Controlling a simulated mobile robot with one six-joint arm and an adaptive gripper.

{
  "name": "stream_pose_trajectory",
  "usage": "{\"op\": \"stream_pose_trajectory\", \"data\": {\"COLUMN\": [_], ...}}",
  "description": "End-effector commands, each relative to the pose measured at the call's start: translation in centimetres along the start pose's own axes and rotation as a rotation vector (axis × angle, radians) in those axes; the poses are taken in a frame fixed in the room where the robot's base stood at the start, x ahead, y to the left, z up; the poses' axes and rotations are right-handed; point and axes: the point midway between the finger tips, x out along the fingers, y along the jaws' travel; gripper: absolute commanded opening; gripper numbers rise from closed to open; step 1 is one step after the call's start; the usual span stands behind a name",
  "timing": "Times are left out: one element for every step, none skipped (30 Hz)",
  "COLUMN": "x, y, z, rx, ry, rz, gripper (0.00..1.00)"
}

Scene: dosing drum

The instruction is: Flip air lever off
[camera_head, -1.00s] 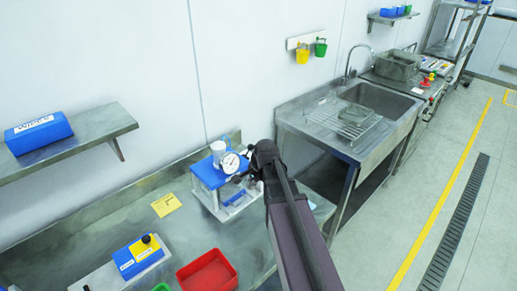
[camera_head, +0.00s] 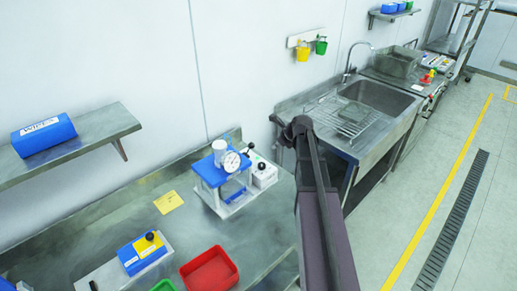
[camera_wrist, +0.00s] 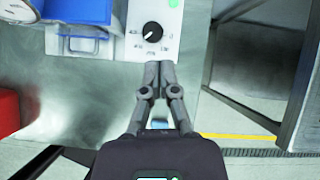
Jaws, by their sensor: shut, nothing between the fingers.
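A blue and white press-like device (camera_head: 212,178) with a round dial gauge (camera_head: 232,161) stands on the steel bench. Beside it on the right is a white control box (camera_head: 264,177) with a black knob on its face. A lever with a black ball end (camera_head: 249,147) sticks up between gauge and box; no label marks it as the air lever. In the wrist view, the white box (camera_wrist: 135,48) shows a black rotary knob (camera_wrist: 152,32) with a marked scale. My gripper (camera_wrist: 158,66) is shut and empty, at the box's near edge below the knob; contact is unclear.
A red tray (camera_head: 209,270) and a blue-yellow box (camera_head: 142,252) with a black knob stand at the bench front. A yellow note (camera_head: 168,202) lies on the bench. The sink unit (camera_head: 352,125) stands right, across a gap. A wall shelf (camera_head: 90,135) is on the left.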

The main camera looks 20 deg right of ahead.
Motion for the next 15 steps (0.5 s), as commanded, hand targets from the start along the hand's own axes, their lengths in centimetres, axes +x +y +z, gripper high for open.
{"op": "stream_pose_trajectory", "data": {"x": [0.00, 0.00, 0.00, 0.00, 0.00, 0.01, 0.01, 0.03, 0.07, 0.12, 0.18, 0.29, 0.40, 0.51, 0.70], "y": [0.01, 0.02, 0.02, 0.02, 0.02, 0.02, 0.02, 0.02, 0.02, 0.02, 0.02, 0.01, 0.01, 0.01, 0.01], "z": [-0.01, -0.02, -0.02, -0.02, -0.03, -0.03, -0.03, -0.04, -0.05, -0.05, -0.07, -0.08, -0.09, -0.10, -0.12], "rx": [0.000, 0.000, -0.001, -0.001, -0.001, -0.002, -0.002, -0.002, -0.002, -0.003, -0.003, -0.003, -0.003, -0.003, -0.003], "ry": [0.000, 0.000, 0.000, 0.000, 0.000, 0.000, 0.001, 0.001, 0.001, 0.001, 0.001, 0.001, 0.001, 0.001, 0.001], "rz": [0.000, 0.000, 0.000, 0.000, 0.000, 0.000, 0.000, 0.000, 0.000, 0.000, 0.000, 0.000, 0.000, 0.000, 0.000], "gripper": [0.00, 0.00, 0.00, 0.00, 0.00, 0.00, 0.00, 0.00, 0.00, 0.00, 0.00, 0.00, 0.00, 0.00, 0.00]}}
